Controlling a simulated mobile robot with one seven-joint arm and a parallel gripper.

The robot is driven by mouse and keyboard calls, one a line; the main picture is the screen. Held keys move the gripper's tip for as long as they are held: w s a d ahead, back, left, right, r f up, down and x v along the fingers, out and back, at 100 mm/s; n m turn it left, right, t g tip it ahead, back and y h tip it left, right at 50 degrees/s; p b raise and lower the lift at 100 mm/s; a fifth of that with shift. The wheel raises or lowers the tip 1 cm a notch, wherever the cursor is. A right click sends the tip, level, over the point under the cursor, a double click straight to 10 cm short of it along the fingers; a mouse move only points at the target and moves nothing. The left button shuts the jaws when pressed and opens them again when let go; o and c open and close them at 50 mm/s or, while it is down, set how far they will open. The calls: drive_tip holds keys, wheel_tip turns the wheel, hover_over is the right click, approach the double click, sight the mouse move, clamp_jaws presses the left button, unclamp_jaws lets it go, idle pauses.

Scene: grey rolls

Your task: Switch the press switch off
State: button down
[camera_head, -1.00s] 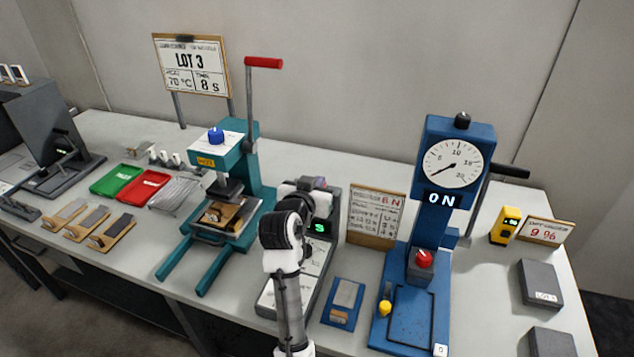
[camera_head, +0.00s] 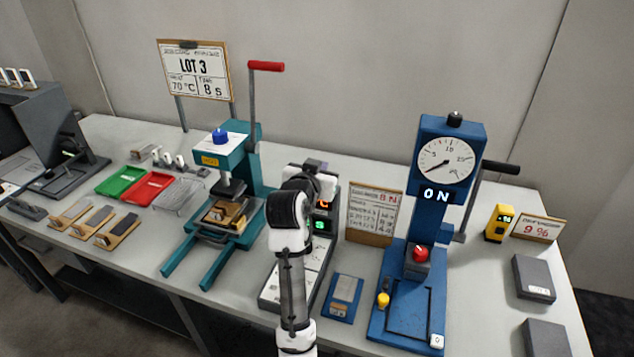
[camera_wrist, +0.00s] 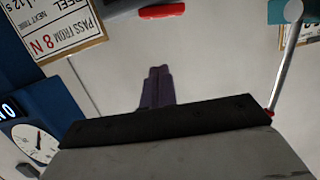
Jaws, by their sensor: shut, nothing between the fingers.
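I cannot tell for sure which control is the press switch. The teal press (camera_head: 240,170) stands left of my arm, with a blue knob (camera_head: 220,137) on top and a yellow HOT label (camera_head: 209,161). The blue gauge stand (camera_head: 430,225) on the right shows a lit ON sign (camera_head: 436,194) and carries a red button (camera_head: 421,253). My gripper (camera_wrist: 157,72) is shut and empty in the wrist view, its purple fingers together, touching nothing visible. In the head view my arm mostly hides it, between press and gauge stand.
A red-handled lever (camera_head: 266,66) rises from the press. A notice board (camera_head: 374,216) stands between my arm and the gauge stand. A unit with red and green digits (camera_head: 320,225) is partly hidden by my arm. Green (camera_head: 119,181) and red (camera_head: 151,187) trays lie left.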

drive_tip(key=b+v, duration=0.3)
drive_tip(key=v, duration=0.7)
drive_tip(key=shift+f, duration=0.15)
